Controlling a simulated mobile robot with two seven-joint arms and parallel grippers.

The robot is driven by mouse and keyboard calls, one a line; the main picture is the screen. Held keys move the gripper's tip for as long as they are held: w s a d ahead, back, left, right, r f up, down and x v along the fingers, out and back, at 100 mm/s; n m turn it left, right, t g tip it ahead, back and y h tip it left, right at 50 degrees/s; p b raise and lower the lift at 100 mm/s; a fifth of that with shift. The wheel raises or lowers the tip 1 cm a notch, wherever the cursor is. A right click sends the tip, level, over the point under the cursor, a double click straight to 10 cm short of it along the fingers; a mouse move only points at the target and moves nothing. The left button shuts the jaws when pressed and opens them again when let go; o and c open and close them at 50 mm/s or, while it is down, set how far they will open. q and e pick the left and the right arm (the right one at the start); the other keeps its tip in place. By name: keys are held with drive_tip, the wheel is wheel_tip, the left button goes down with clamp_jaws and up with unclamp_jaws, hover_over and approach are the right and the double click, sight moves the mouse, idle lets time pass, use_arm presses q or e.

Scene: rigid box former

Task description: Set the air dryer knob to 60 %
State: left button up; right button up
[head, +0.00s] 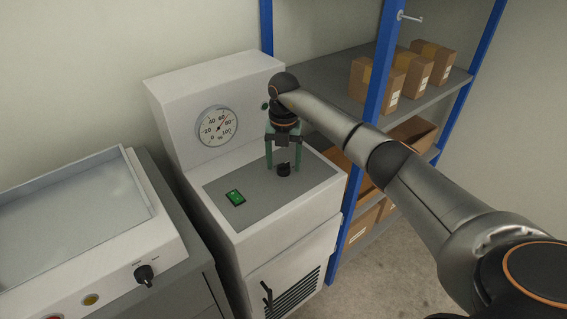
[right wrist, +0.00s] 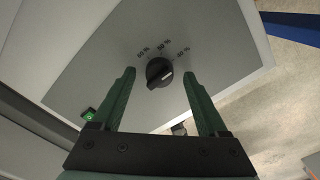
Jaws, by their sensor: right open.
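The air dryer (head: 222,110) is a white cabinet with a grey sloping panel. Its black knob (head: 284,170) sits near the panel's right side and also shows in the right wrist view (right wrist: 159,72). Several percent labels (right wrist: 164,48) arc beside the knob; their small print is hard to read. My left gripper is out of view.
A round gauge (head: 219,127) is on the dryer's upright face, and a green switch (head: 235,197) is on its panel. A neighbouring machine (head: 85,235) with its own black knob stands left. A blue-post shelf (head: 335,75) with cardboard boxes (head: 410,75) stands right.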

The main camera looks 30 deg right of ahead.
drive_tip(key=shift+f, duration=0.3)
clamp_jaws()
idle(0.5)
